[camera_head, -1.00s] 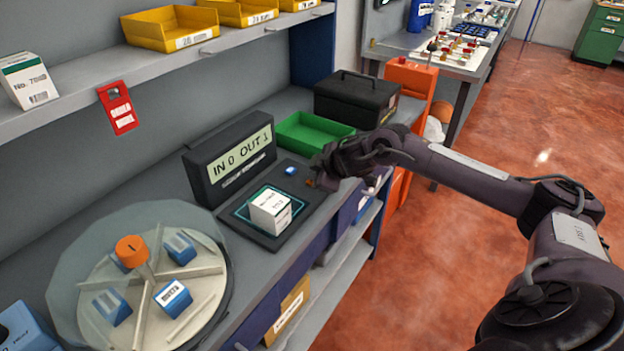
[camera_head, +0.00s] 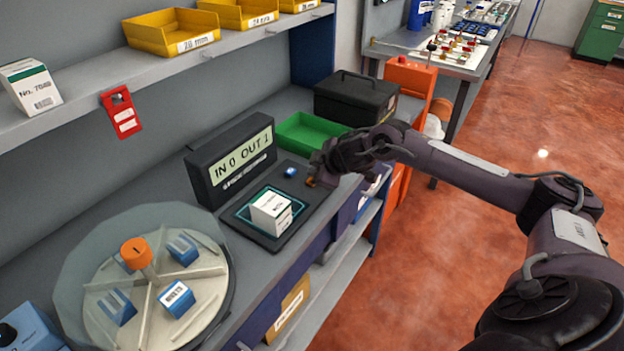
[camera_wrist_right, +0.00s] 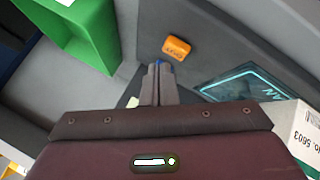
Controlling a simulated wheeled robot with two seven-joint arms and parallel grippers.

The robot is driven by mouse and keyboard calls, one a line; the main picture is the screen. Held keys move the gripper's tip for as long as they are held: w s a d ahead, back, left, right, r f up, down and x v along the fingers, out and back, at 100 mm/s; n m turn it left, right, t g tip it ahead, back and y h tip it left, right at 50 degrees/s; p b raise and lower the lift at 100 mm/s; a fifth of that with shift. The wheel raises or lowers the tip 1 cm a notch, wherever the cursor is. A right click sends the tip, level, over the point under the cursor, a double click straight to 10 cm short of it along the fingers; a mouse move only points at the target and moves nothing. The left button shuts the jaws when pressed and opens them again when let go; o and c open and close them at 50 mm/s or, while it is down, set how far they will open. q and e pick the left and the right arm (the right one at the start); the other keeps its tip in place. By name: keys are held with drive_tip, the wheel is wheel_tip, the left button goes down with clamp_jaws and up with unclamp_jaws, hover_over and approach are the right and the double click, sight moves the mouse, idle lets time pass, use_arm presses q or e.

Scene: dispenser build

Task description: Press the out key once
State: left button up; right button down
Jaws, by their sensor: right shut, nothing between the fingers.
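The black pad has a blue key (camera_head: 290,172) and an orange key (camera_head: 311,182). In the right wrist view the orange key (camera_wrist_right: 176,48) carries a label too small to read surely. A bit of the blue key (camera_wrist_right: 160,62) shows just past the fingertips there. The display (camera_head: 240,160) behind the pad reads "IN 0 OUT 1". My right gripper (camera_head: 318,178) is shut and empty, low beside the orange key. In the wrist view its fingertips (camera_wrist_right: 157,66) lie left of the orange key and hide most of the blue one. I cannot tell whether they touch anything.
A white box (camera_head: 270,213) stands on the pad's lit square. A green bin (camera_head: 305,132) and a black case (camera_head: 355,98) stand behind the gripper. A round carousel (camera_head: 150,290) with blue-and-white boxes is at the lower left. A shelf (camera_head: 120,85) overhangs the bench.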

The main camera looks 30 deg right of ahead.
drive_tip(key=shift+r+p, duration=2.5)
drive_tip(key=shift+r, duration=0.1)
drive_tip(key=shift+f, duration=0.1)
